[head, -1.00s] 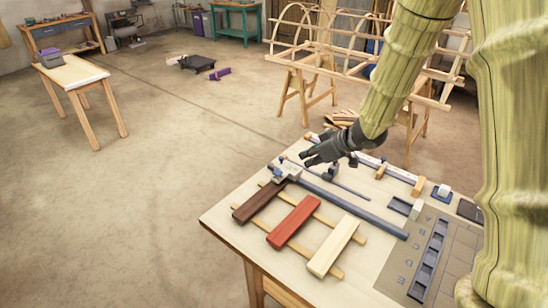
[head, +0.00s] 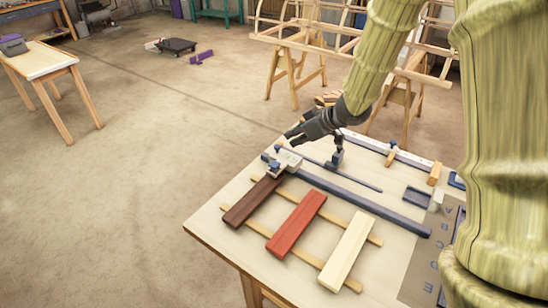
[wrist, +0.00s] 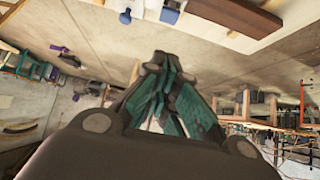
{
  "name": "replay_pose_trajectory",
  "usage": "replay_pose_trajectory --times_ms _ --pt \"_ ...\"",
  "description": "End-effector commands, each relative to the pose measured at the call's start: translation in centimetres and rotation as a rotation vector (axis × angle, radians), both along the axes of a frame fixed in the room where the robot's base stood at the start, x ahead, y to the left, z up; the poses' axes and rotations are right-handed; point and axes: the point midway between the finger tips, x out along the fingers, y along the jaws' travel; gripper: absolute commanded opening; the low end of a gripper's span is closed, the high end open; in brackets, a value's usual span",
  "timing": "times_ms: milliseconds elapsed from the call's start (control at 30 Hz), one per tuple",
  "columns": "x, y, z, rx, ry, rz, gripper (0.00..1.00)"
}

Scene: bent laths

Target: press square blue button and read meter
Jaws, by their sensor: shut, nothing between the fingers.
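My gripper (head: 293,135) is dark grey and shut with nothing in it. In the head view it hangs over the far left part of the workbench (head: 222,218), just beyond a pale grey block with small blue parts (head: 289,161). The two look apart, but the gap is hard to judge. In the wrist view the closed fingers (wrist: 162,66) point away from the camera. I cannot make out a square blue button or a meter's reading. A grey and purple device (head: 14,45) sits on the small left table, too small to identify.
Dark brown (head: 254,200), red (head: 297,222) and cream (head: 346,252) boards lie across two laths. A long blue-grey bar (head: 362,203) runs behind them. An upright dark clamp (head: 337,152) stands right of my gripper. A wooden frame on trestles (head: 295,65) stands behind. Floor at left is open.

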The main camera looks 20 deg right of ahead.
Motion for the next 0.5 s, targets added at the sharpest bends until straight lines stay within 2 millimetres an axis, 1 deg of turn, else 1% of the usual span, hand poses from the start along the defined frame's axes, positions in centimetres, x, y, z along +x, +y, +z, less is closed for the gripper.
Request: replay_pose_trajectory --times_ms 300,500 --pt "0.06 0.14 0.05 0.000 0.000 0.001 0.00" --pt "0.52 0.41 -0.61 -0.001 0.001 0.000 0.00"
